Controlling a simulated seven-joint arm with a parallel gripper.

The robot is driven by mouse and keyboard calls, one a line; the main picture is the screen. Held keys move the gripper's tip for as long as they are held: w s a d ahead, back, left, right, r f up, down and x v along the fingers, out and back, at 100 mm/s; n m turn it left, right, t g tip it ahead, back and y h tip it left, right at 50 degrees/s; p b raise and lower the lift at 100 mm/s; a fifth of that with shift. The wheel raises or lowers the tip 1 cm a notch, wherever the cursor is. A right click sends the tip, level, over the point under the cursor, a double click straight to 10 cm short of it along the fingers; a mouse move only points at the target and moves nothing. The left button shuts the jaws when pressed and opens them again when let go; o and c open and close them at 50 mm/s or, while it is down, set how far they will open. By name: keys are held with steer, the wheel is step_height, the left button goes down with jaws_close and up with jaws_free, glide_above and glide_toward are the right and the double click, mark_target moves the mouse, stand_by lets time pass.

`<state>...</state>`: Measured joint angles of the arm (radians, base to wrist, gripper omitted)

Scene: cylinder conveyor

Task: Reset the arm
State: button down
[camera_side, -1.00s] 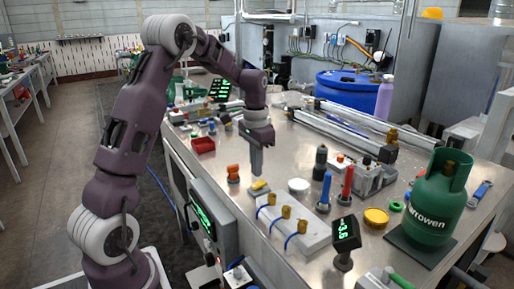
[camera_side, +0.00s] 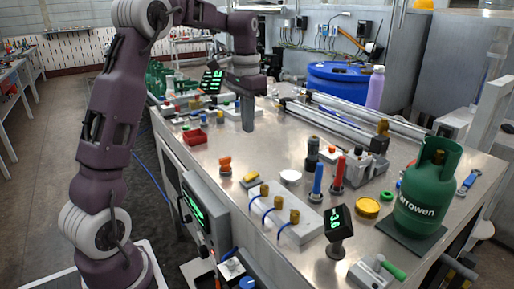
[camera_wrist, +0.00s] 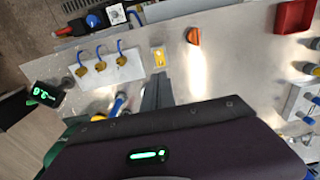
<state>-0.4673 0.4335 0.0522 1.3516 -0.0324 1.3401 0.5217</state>
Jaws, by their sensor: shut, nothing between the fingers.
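My gripper (camera_side: 247,126) is shut and empty, pointing down above the metal workbench (camera_side: 225,148) in the side view. In the wrist view my gripper (camera_wrist: 154,84) shows as grey fingers held together. A small yellow block (camera_side: 250,180) lies on the bench below and nearer the camera; it also shows in the wrist view (camera_wrist: 158,57), just beyond the fingertips. An orange knob (camera_side: 225,165) stands beside the block, and it also shows in the wrist view (camera_wrist: 193,36). Nothing is held.
A white block with several brass fittings and blue hoses (camera_side: 290,222) lies on the near side of the bench. A green gas cylinder (camera_side: 428,190) stands at the right. A red tray (camera_side: 193,137) lies at the left. Aluminium rails (camera_side: 340,124) run along the back.

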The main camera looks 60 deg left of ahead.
steer(key=s+d+r+t, duration=0.2)
steer(key=s+d+r, duration=0.1)
steer(key=s+d, duration=0.45)
steer(key=s+d+r+t, duration=0.1)
steer(key=s+d+r, duration=0.1)
steer(key=s+d, duration=0.55)
steer(key=s+d+f+t, duration=0.2)
steer(key=s+d, duration=0.3)
steer(key=s, duration=0.3)
steer(key=shift+f, duration=0.85)
steer(key=c, duration=1.8)
jaws_free()
steer(key=shift+s+f, duration=0.2)
steer(key=shift+s, duration=0.05)
steer(key=o, duration=0.6)
steer(key=w+a+r+g+y, duration=0.1)
steer(key=w+a, duration=0.1)
steer(key=w, duration=0.3)
steer(key=shift+w+a, duration=0.2)
steer(key=shift+w, duration=0.2)
steer(key=g+h, duration=0.1)
steer(key=g, duration=0.3)
glide_above(251, 175)
steer(key=f, duration=0.9)
steer(key=shift+s+d+f, duration=0.15)
steer(key=shift+d+f, duration=0.1)
steer(key=shift+f, duration=0.05)
steer(key=f, duration=0.6)
steer(key=shift+a+f, duration=0.25)
steer(key=shift+f, duration=0.5)
